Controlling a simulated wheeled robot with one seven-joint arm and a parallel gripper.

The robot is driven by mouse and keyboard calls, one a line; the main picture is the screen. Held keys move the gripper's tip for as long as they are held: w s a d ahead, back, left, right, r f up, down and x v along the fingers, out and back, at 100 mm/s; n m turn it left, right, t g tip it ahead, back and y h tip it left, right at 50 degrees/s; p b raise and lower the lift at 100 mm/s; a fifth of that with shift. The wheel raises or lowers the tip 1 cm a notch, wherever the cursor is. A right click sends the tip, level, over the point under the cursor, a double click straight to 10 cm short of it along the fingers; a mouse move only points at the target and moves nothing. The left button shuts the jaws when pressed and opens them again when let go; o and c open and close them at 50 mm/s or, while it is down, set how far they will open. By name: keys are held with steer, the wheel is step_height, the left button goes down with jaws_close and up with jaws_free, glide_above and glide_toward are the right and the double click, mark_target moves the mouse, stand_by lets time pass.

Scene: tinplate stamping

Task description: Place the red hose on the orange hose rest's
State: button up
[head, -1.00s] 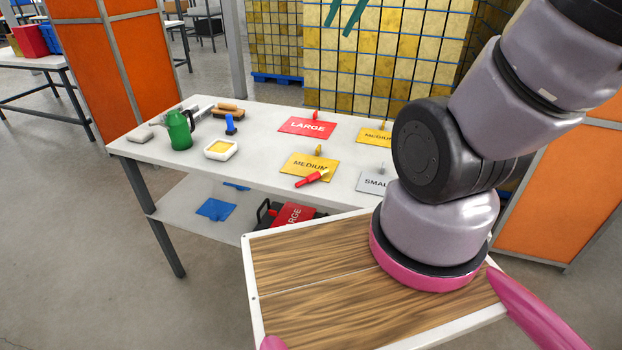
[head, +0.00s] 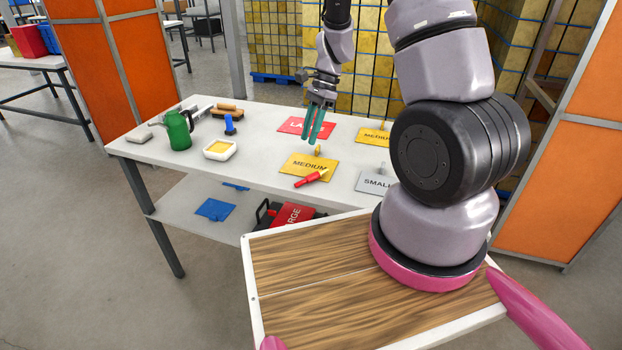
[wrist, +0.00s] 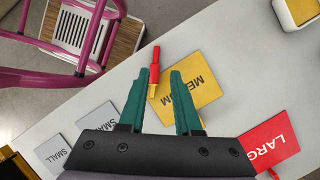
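A red handle-shaped piece with a yellow tip (head: 311,178), the only thing I see that may be the red hose, lies on the table at the front edge of a yellow MEDIUM plate (head: 300,164). In the wrist view the red piece (wrist: 154,62) shows between and beyond my teal fingertips, its yellow tip over the plate (wrist: 196,90). My gripper (head: 312,142) is open and empty, above the table behind the red piece in the head view. I cannot make out an orange hose rest.
The white table (head: 264,182) also bears a red LARGE plate (wrist: 268,144), a grey SMALL plate (head: 374,183), a second yellow plate (head: 372,137), a white dish (head: 221,149) and a green can (head: 178,130). Orange panels (head: 558,185) stand at the right.

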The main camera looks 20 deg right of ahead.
glide_above(311, 178)
steer(key=w+a, duration=0.1)
steer(key=w, duration=0.1)
steer(key=f, duration=0.7)
steer(key=shift+s+a, duration=0.1)
steer(key=shift+s, duration=0.1)
steer(key=x, duration=0.5)
steer(key=shift+s+d+f, duration=0.15)
steer(key=shift+d+f, duration=0.05)
steer(key=shift+d, duration=0.15)
jaws_close()
